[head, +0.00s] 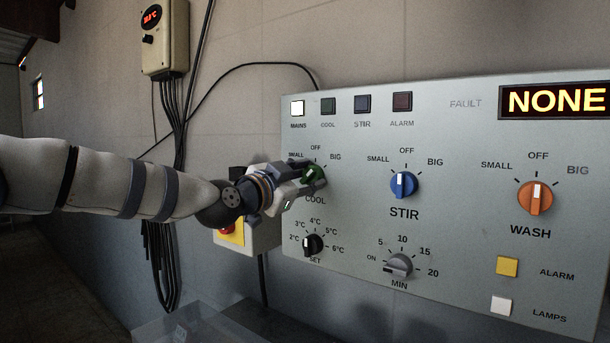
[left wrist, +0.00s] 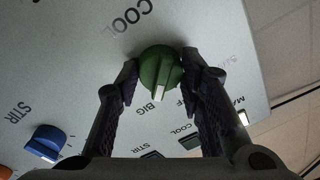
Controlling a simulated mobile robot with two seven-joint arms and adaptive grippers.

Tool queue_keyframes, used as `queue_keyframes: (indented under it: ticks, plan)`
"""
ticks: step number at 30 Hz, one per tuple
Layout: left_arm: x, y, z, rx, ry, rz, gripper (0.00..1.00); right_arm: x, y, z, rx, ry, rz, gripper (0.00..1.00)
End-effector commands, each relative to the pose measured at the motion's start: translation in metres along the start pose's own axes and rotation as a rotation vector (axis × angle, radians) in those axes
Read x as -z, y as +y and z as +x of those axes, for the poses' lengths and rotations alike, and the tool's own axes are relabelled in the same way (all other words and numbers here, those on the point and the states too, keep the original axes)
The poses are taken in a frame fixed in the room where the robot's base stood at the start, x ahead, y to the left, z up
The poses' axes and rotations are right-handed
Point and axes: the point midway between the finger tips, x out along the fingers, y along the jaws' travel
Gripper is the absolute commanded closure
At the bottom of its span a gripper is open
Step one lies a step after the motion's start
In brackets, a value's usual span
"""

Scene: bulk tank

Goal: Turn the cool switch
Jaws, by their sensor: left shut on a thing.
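The cool switch is a green knob (head: 313,174) on the left part of the grey control panel, above the word COOL. It also shows in the left wrist view (left wrist: 160,68), where its white pointer mark is turned toward the BIG label. My left gripper (head: 308,176) reaches in from the left and is shut on this knob. In the left wrist view, my left gripper's fingers (left wrist: 161,74) stand on both sides of the knob. In the head view the fingers partly hide the knob and its pointer. My right gripper is not in view.
The panel (head: 460,220) also holds a blue STIR knob (head: 404,185), an orange WASH knob (head: 535,197), a black SET knob (head: 312,245) and a grey MIN knob (head: 398,265). The MAINS lamp (head: 297,108) is lit; the COOL lamp (head: 328,106) looks dark. A red-and-yellow switch box (head: 262,235) sits below my arm.

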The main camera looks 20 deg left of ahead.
Motion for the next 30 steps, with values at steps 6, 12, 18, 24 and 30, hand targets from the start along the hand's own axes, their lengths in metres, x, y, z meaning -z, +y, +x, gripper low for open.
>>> queue_keyframes:
  ticks: [6,12,18,24,30]
  plan:
    - [0.0010,-0.0004,-0.0003,0.000,0.006,0.065,0.93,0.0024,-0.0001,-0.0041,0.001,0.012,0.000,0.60]
    - [0.0004,0.0003,0.0001,-0.002,0.008,0.087,0.93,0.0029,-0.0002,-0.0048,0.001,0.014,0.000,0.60]
    - [-0.0002,0.0004,0.0002,-0.002,0.007,0.090,0.93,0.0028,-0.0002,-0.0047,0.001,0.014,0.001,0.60]
    - [-0.0003,0.0004,0.0001,-0.002,0.007,0.090,0.56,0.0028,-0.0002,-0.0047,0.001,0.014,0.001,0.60]
    - [-0.0003,0.0002,0.0001,-0.002,0.007,0.088,0.45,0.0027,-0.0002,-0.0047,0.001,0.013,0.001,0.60]
